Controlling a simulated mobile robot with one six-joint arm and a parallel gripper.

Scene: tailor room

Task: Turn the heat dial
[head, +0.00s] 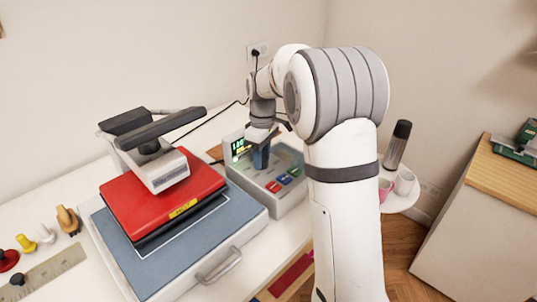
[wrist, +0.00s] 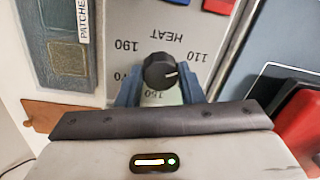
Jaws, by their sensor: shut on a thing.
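The heat dial (wrist: 160,71) is a round black knob on a grey panel, marked HEAT with numbers around it, upside down in the wrist view. Its white pointer line points right, roughly toward the 110 side. My gripper (wrist: 160,88) is shut on the dial, with one blue finger on each side of it. In the head view my gripper (head: 262,155) reaches down onto the grey control box (head: 242,185), and the dial is hidden there. The box has a lit green display (head: 239,147), too small to read surely.
A heat press with a red plate (head: 130,205) and blue-grey base (head: 207,243) stands left of the box. Coloured buttons (head: 283,180) sit on the box's right side. Cups (head: 404,183) and a dark-topped bottle (head: 397,148) are on a small stand at the right.

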